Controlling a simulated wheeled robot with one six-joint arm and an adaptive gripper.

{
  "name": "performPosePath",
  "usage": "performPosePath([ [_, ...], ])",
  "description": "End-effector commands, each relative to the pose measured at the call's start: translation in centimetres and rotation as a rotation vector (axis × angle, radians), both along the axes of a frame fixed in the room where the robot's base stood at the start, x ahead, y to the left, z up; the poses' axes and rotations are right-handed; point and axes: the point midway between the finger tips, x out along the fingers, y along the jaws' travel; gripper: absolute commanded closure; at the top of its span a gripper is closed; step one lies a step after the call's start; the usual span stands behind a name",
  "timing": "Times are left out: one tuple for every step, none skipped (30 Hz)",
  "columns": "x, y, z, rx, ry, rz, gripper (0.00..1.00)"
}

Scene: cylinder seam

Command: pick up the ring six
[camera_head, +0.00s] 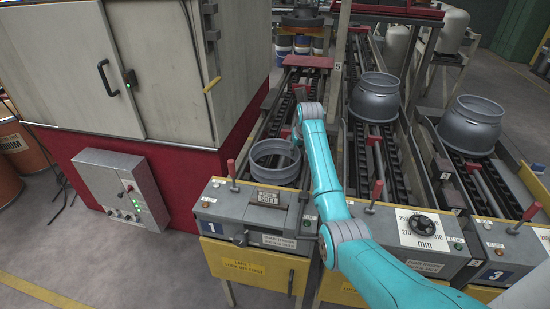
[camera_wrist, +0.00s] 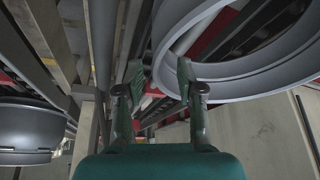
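A grey open ring (camera_head: 275,162) sits on the leftmost rail lane, just behind the station marked 1. No number six is readable on it. In the wrist view a large grey ring (camera_wrist: 250,85) fills the upper right. My gripper (camera_wrist: 160,75) has its two dark green fingers apart, with nothing clamped between them. The ring's near left edge shows between and behind the fingers; I cannot tell whether they touch it. In the head view my turquoise arm stands just right of the ring, and my fingers are not clearly visible there.
Grey pots stand on the middle lane (camera_head: 375,97) and right lane (camera_head: 470,125). A dark vessel (camera_wrist: 28,130) shows at the left in the wrist view. A cabinet (camera_head: 130,65) on a red base borders the left lane. Red-knobbed levers (camera_head: 232,172) rise near the stations.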

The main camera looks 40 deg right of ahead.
Motion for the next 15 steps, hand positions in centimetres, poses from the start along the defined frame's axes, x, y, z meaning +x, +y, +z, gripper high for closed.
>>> performPosePath([
  [0.3, -0.2, -0.5, 0.0, 0.001, 0.0, 0.63],
  [0.4, -0.3, -0.8, 0.0, 0.0, 0.0, 0.63],
  [0.5, -0.3, -1.1, 0.0, 0.001, 0.0, 0.63],
  [0.6, -0.4, -1.3, 0.0, 0.0, 0.0, 0.63],
  [0.6, -0.4, -1.4, 0.0, -0.001, -0.001, 0.63],
  [0.7, -0.4, -1.5, -0.001, 0.0, 0.0, 0.63],
  [0.7, -0.5, -1.5, -0.001, -0.001, -0.001, 0.63],
  [0.7, -0.5, -1.6, -0.001, -0.001, -0.001, 0.63],
  [0.7, -0.5, -1.6, -0.001, -0.001, -0.001, 0.63],
  [0.7, -0.5, -1.6, -0.001, -0.001, -0.001, 0.63],
  [0.7, -0.5, -1.5, -0.001, -0.001, -0.001, 0.63],
  [0.7, -0.5, -1.5, -0.001, -0.001, -0.001, 0.63],
  [0.7, -0.5, -1.5, -0.001, -0.001, -0.001, 0.65],
  [0.7, -0.5, -1.5, -0.001, -0.001, -0.001, 0.73],
  [0.7, -0.5, -1.5, -0.001, -0.001, -0.001, 0.83],
])
